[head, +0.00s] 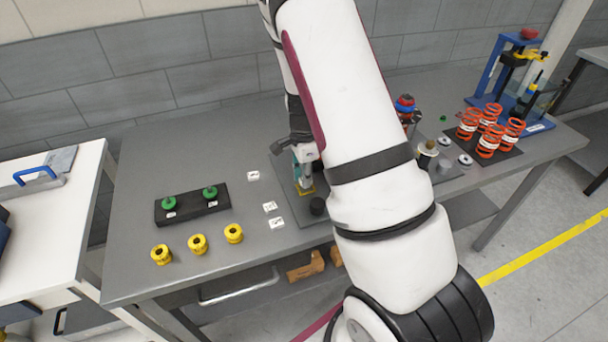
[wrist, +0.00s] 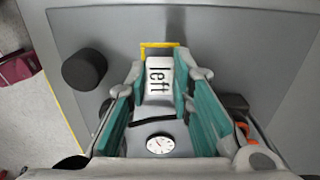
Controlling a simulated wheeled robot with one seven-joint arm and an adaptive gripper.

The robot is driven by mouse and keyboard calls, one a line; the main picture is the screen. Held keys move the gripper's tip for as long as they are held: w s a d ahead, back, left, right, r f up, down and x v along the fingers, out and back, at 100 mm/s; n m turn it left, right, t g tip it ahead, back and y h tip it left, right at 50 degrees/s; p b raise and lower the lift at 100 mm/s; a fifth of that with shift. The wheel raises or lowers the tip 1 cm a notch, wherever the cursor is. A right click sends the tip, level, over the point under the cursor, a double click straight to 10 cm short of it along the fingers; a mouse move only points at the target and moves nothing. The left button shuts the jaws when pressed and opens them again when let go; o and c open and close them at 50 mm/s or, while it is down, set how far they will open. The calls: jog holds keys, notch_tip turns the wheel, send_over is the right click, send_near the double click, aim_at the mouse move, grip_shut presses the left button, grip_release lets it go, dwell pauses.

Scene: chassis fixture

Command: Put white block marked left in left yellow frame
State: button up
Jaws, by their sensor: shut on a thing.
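The white block marked left (wrist: 159,76) is between the teal-lined fingers of my gripper (wrist: 160,84), with its lettered face toward the wrist camera. My gripper is shut on it. A yellow frame (wrist: 146,49) shows just past the block's far end in the wrist view; the block covers much of it. I cannot tell whether the block is inside the frame or above it. In the head view, my gripper (head: 304,174) is low over the grey plate, and a bit of yellow frame (head: 307,190) shows beneath it. My arm hides what lies to the right.
A black cylinder (wrist: 84,69) stands on the plate near my gripper. White labelled blocks (head: 270,207) lie left of the plate. A black holder with green knobs (head: 193,204), yellow parts (head: 197,244) and orange springs (head: 488,140) are further off. The bench's left part has free room.

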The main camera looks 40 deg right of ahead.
jog(key=shift+f, duration=0.15)
jog(key=shift+f+b, duration=0.4)
jog(key=shift+f, duration=0.35)
jog(key=shift+f, duration=0.25)
dwell(1.4)
jog(key=o, duration=1)
jog(key=shift+r, duration=0.1)
jog(key=shift+r+p, duration=1.15)
jog(key=shift+r, duration=2.3)
